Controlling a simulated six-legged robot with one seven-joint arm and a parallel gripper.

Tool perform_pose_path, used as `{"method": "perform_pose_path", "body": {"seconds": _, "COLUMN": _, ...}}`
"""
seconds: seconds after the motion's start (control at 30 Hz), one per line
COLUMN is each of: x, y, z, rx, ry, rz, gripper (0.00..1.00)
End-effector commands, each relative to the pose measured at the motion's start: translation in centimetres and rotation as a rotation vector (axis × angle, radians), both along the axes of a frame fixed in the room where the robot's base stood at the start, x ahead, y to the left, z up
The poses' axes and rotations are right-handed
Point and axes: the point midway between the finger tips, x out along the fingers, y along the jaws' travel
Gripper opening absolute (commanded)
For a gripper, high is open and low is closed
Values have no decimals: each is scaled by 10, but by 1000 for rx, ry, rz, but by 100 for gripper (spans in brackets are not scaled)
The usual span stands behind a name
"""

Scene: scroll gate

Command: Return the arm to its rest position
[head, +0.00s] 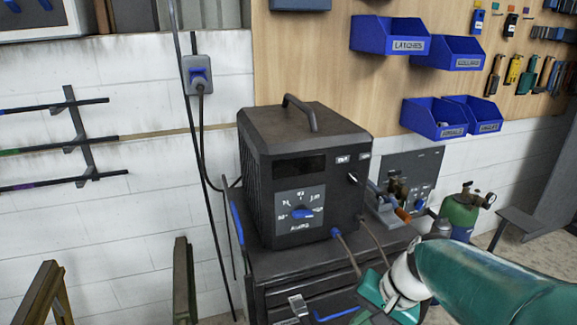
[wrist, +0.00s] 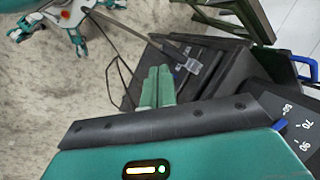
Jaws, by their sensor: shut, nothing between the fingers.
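My gripper (wrist: 157,87) shows in the wrist view with its two green fingers together and nothing between them. In the head view, the teal hand of my gripper (head: 372,290) is at the lower right, in front of the dark cart (head: 283,268). My teal arm comes in from the right edge. In the wrist view, the fingers point toward the cart's dark drawers (wrist: 190,78). I cannot tell whether they touch them.
A black machine (head: 305,180) with a blue-knobbed dial stands on the cart, with cables in front. Blue bins (head: 390,36) hang on the wooden panel. A green gas cylinder (head: 460,210) stands at right. A rod rack (head: 80,135) is on the left wall. Wrist view shows open floor (wrist: 55,95).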

Motion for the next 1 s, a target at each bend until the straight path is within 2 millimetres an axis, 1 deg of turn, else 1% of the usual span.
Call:
{"method": "perform_pose_path", "body": {"seconds": 0.03, "x": -10, "y": 2, "z": 10, "rx": -58, "ry": -44, "rz": 44, "gripper": 0}}
{"method": "perform_pose_path", "body": {"seconds": 0.3, "x": -51, "y": -6, "z": 51, "rx": -351, "ry": -271, "rz": 239, "gripper": 0}}
{"method": "perform_pose_path", "body": {"seconds": 0.5, "x": -70, "y": -14, "z": 73, "rx": -503, "ry": -411, "rz": 327, "gripper": 0}}
{"method": "perform_pose_path", "body": {"seconds": 0.63, "x": -74, "y": -17, "z": 78, "rx": -541, "ry": -443, "rz": 347, "gripper": 0}}
{"method": "perform_pose_path", "body": {"seconds": 1.0, "x": -75, "y": -17, "z": 78, "rx": -543, "ry": -445, "rz": 348, "gripper": 0}}
